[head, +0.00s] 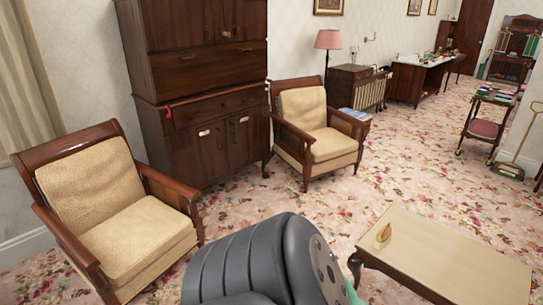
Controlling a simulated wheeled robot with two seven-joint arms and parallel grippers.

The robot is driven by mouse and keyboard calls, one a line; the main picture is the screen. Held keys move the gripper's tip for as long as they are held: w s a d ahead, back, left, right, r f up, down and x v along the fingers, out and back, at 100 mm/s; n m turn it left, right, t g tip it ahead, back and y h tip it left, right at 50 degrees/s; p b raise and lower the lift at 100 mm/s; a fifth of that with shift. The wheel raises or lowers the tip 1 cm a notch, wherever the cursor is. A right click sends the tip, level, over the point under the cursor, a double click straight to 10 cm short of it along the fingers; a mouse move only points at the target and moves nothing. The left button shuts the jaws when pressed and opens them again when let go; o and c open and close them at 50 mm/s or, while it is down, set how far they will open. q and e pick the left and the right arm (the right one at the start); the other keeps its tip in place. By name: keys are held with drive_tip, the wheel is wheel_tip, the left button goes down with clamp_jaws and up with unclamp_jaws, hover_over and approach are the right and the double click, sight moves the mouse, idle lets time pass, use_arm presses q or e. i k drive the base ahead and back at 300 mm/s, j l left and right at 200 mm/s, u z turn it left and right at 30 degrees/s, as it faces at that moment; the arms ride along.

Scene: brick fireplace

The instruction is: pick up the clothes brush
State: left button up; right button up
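A small orange-brown object (384,234) sits near the left end of the low table (450,261). It may be the clothes brush, but it is too small to be sure. No other thing in view reads clearly as a clothes brush. A dark grey part of my own arm fills the bottom middle of the head view, left of the table, and hides some of the floor there. Neither gripper's fingers show.
A cream-cushioned armchair (125,235) stands at the left and another armchair (326,148) stands beyond, beside a dark wooden cabinet (198,150). A trolley (487,128) stands at the right. Flowered carpet (390,180) lies open between the second armchair and the low table.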

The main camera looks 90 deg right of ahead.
sight(382, 239)
drive_tip(key=z, duration=3.75)
drive_tip(key=u, duration=4.1)
drive_tip(key=k+l+u, duration=0.75)
drive_tip(key=k, duration=0.55)
